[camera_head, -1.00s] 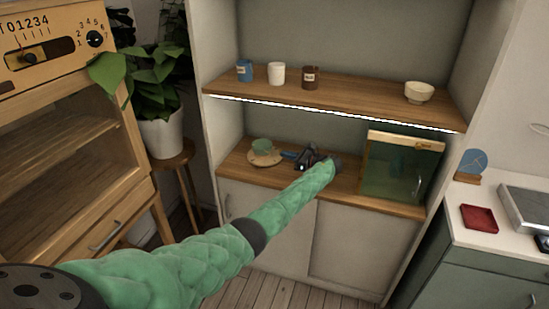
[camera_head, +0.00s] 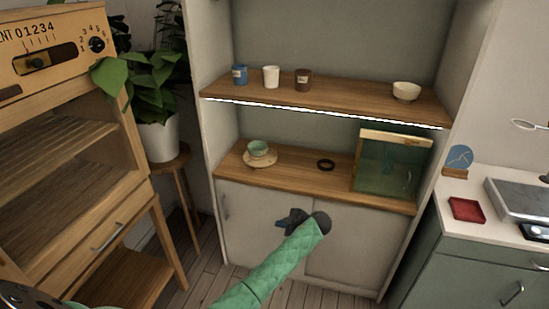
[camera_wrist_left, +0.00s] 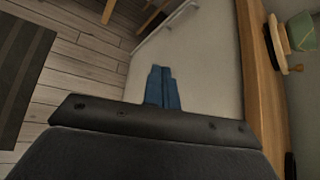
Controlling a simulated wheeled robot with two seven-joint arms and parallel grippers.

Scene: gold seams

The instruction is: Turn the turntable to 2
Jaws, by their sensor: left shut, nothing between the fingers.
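The turntable (camera_head: 248,162) is a pale round disc on the lower wooden shelf, left of its middle. A green cup (camera_head: 259,148) stands on it. In the left wrist view the turntable (camera_wrist_left: 279,48) is partly cut off at the upper right, with a small peg on its rim and the cup (camera_wrist_left: 302,30) beyond. I cannot read any numbers on it. My left gripper (camera_head: 280,224) is shut and empty, below the shelf in front of the cabinet doors, apart from the turntable. Its blue fingertips (camera_wrist_left: 162,72) lie together in the left wrist view. My right gripper is not in view.
A black ring (camera_head: 326,165) and a glass-fronted box (camera_head: 391,172) share the lower shelf (camera_head: 305,179). Mugs and a bowl (camera_head: 405,91) stand on the upper shelf (camera_head: 340,101). A potted plant (camera_head: 155,135) is at left. Open space lies before the cabinet.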

